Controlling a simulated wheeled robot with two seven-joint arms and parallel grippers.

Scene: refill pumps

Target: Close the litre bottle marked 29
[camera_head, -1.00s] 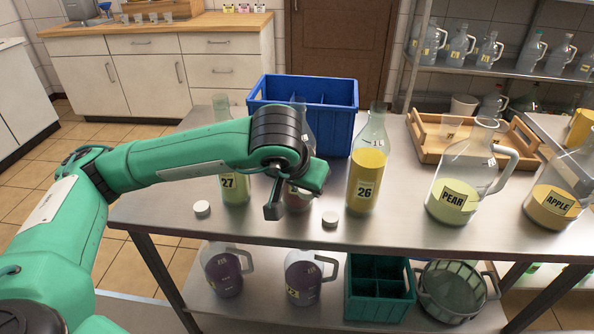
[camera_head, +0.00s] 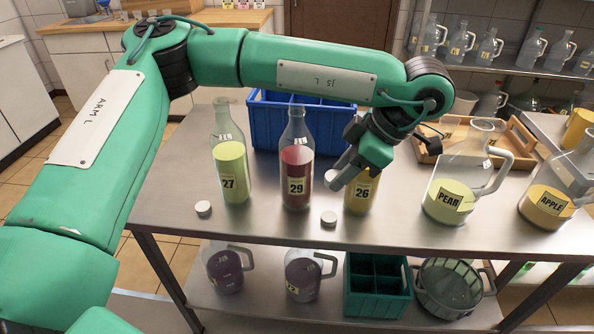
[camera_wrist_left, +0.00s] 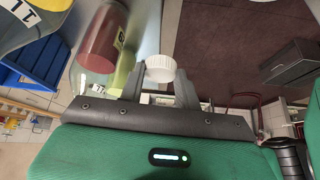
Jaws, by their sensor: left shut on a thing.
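The bottle marked 29 (camera_head: 297,172) stands upright on the steel table between the other two bottles, with red contents and no cap on its mouth. Its red side also shows in the left wrist view (camera_wrist_left: 102,38). My left gripper (camera_head: 340,172) is to the right of it, in front of the bottle marked 26 (camera_head: 360,197), whose top is hidden. In the left wrist view a white cap (camera_wrist_left: 160,68) sits between the fingertips, and the gripper is shut on it. My right gripper is not in view.
The bottle marked 27 (camera_head: 231,170) stands left. Two white caps lie on the table, one at left (camera_head: 203,208) and one below my gripper (camera_head: 328,218). A blue crate (camera_head: 265,128) stands behind. The PEAR jug (camera_head: 455,185) and APPLE jug (camera_head: 548,200) stand right.

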